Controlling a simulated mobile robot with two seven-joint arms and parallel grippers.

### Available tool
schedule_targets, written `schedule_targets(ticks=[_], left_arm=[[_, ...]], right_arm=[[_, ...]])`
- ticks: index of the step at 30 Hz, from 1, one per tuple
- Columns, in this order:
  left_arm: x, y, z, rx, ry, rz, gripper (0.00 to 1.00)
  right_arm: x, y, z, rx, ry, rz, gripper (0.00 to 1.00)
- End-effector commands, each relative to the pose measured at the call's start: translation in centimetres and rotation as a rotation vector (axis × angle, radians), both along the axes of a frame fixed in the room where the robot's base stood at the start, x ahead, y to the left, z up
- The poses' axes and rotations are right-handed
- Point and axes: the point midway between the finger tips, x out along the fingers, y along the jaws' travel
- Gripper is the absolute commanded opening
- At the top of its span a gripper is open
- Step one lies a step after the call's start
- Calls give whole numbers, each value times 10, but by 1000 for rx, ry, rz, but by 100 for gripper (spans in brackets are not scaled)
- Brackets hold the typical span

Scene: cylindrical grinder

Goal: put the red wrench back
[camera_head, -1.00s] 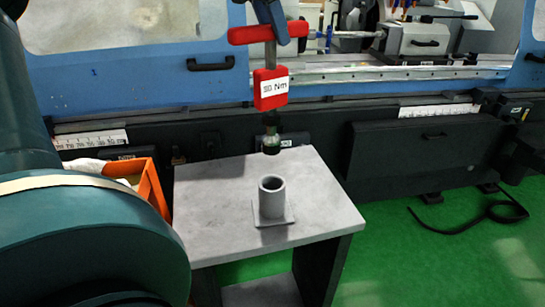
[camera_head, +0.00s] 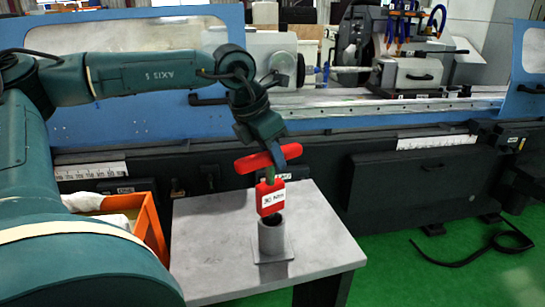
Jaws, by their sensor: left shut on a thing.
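The red wrench (camera_head: 270,196) is upright, with a red T-shaped handle on top and a red block with a white label below. My left gripper (camera_head: 283,153) is shut on its handle from above. The grey holder (camera_head: 272,241), an upright tube on a square plate, stands on the small grey table (camera_head: 210,245). The wrench's dark lower end is at the tube's mouth, and its tip is hidden, seemingly inside the tube. The red block is above the rim. My right gripper is not in view.
An orange bin (camera_head: 150,225) with white items stands left of the table. The blue and black grinder (camera_head: 420,175) runs behind it. A black cable (camera_head: 470,258) lies on the green floor at right. The tabletop around the holder is clear.

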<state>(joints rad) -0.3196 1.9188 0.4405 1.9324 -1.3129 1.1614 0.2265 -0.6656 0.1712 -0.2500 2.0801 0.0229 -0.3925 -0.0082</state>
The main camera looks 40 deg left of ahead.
Motion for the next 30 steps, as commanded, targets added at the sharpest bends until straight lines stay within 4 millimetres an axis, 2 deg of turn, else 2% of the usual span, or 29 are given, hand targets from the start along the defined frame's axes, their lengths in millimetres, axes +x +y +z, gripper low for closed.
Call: schedule_targets(ticks=[3,14,15,22,30], left_arm=[[0,-1,-9,-2,-4,-1,0],[0,0,-14,0,-5,-1,0],[0,0,-14,0,-1,-1,27],[0,0,-13,0,-1,-1,46],[0,0,-12,0,-1,-1,46]], right_arm=[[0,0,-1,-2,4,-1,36],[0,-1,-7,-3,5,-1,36],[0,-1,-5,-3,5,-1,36],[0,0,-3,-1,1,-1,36],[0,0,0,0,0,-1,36]])
